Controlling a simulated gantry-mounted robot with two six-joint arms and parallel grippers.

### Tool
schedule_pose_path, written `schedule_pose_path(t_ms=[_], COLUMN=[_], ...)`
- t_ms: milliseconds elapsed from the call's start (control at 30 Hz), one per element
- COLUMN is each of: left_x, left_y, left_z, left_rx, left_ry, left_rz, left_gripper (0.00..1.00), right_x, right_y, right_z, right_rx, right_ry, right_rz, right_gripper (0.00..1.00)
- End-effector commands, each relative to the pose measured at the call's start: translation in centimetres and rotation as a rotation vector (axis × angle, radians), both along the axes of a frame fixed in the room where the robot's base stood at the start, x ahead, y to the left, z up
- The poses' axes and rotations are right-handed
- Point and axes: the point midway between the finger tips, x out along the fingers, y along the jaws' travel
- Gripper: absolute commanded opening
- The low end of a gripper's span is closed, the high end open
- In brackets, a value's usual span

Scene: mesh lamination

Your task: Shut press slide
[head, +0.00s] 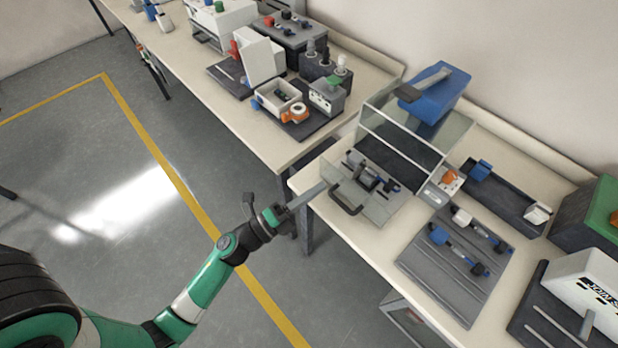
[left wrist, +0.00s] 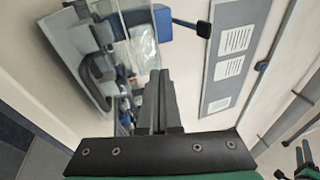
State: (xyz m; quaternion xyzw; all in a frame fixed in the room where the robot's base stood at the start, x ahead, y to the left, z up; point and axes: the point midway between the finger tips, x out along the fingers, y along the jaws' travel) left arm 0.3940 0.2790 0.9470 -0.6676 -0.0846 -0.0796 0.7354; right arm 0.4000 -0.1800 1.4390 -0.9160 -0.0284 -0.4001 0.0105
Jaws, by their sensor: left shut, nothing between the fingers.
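The press (head: 434,98) has a blue top and clear guard panels, and stands on the right-hand bench. Its slide (head: 375,208) is a flat plate, pulled out toward the bench's front edge, with a dark bar handle (head: 346,200) at its front. A small part with blue ends (head: 372,178) lies on the slide. My left gripper (head: 322,187) is shut and empty, just left of the handle; contact cannot be told. In the left wrist view the closed fingers (left wrist: 157,90) are right of the handle (left wrist: 100,72).
A grey tray (head: 425,275) with blue-ended parts lies right of the slide. A dark bin (head: 505,195) stands behind it. A white and black machine (head: 580,285) is at far right. The left bench (head: 240,130) holds more equipment. Open floor lies before the benches.

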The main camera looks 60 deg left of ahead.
Motion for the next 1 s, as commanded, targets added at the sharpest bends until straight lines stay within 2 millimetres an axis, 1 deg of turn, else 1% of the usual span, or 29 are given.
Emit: schedule_pose_path(t_ms=[33, 100, 200, 233, 367, 467, 567, 667, 900, 1000], left_x=[-2.5, -5.3, -7.6, -7.9, -7.8, -7.3, -6.0, -4.2, 1.1, 3.0], left_y=[0.8, 1.3, 1.8, 2.0, 2.4, 2.5, 2.6, 2.9, 3.9, 4.2], left_z=[-3.8, -7.2, -9.1, -9.3, -9.2, -9.2, -9.2, -9.1, -9.1, -9.1], left_rx=[-0.031, -0.077, -0.112, -0.117, -0.117, -0.116, -0.114, -0.114, -0.115, -0.116], left_ry=[0.096, 0.177, 0.229, 0.234, 0.228, 0.227, 0.226, 0.225, 0.224, 0.224], left_rz=[0.049, 0.098, 0.147, 0.159, 0.166, 0.165, 0.163, 0.161, 0.163, 0.163], left_gripper=[0.00, 0.00, 0.00, 0.00, 0.00, 0.00, 0.00, 0.00, 0.00, 0.00], right_x=[0.0, 0.0, 0.0, 0.0, 0.0, 0.0, 0.0, 0.0, 0.0, 0.0], right_y=[0.0, 0.0, 0.0, 0.0, 0.0, 0.0, 0.0, 0.0, 0.0, 0.0], right_z=[0.2, 0.3, 0.3, 0.3, 0.3, 0.2, 0.0, -0.1, -0.5, -0.7], right_rx=[0.000, 0.000, 0.000, 0.000, 0.000, 0.000, 0.000, 0.000, 0.000, 0.000], right_ry=[0.000, 0.000, 0.000, 0.000, 0.000, 0.000, 0.000, 0.000, 0.000, 0.000], right_rz=[0.000, 0.000, 0.000, 0.000, 0.000, 0.000, 0.000, 0.000, 0.000, 0.000], right_gripper=[0.50, 0.50, 0.50, 0.50, 0.50, 0.50, 0.50, 0.50, 0.50, 0.50])
